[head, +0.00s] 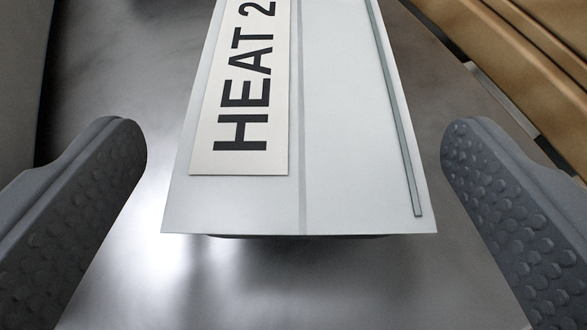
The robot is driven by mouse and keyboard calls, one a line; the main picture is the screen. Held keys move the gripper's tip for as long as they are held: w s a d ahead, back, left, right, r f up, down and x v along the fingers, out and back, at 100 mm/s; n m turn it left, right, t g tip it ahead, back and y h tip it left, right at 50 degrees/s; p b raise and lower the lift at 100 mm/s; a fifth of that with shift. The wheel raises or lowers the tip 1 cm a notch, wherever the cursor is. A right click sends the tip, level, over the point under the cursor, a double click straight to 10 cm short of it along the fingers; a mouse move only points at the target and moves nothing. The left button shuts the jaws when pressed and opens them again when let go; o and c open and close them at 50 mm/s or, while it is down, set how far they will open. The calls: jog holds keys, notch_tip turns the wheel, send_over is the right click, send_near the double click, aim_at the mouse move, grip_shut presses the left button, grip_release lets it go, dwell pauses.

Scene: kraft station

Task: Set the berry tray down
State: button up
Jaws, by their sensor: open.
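My gripper (293,175) is open, with one dark grey, studded finger on each side of the picture. Between the fingers is a pale box-like thing (350,190) with a white label reading "HEAT 2" (240,100) and a thin grey-green strip (396,110) along its right side. Gaps show between it and both fingers. Its far end runs out of the top of the picture. I cannot tell whether it is the berry tray; no berries are in view.
A shiny metal surface (110,70) lies below and around the pale thing. Brown, box-like stacked pieces (530,70) stand at the upper right. A dark grey wall or panel (20,70) is at the upper left.

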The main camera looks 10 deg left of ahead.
jog(key=p+v, duration=0.1)
jog(key=v, duration=0.9)
jog(key=w+d+r+m+h, duration=0.1)
jog(key=w+d+r, duration=0.2)
jog(key=d+r, duration=0.6)
jog(key=w+d+r+m+h, duration=0.1)
jog(key=w+d+r, duration=0.1)
jog(key=d+r, duration=0.65)
jog(key=s+d+r+t, duration=0.1)
jog(key=s+d+r, duration=0.2)
jog(key=d+r, duration=0.6)
jog(key=s+d+r+t, duration=0.1)
jog(key=s+d+r, duration=0.3)
jog(key=d+r, duration=0.6)
jog(key=shift+s+d, duration=0.35)
jog(key=shift+d, duration=0.35)
jog(key=shift+p, duration=0.3)
notch_tip(320, 180, up, 5)
jog(key=p, duration=0.5)
jog(key=shift+r, duration=0.2)
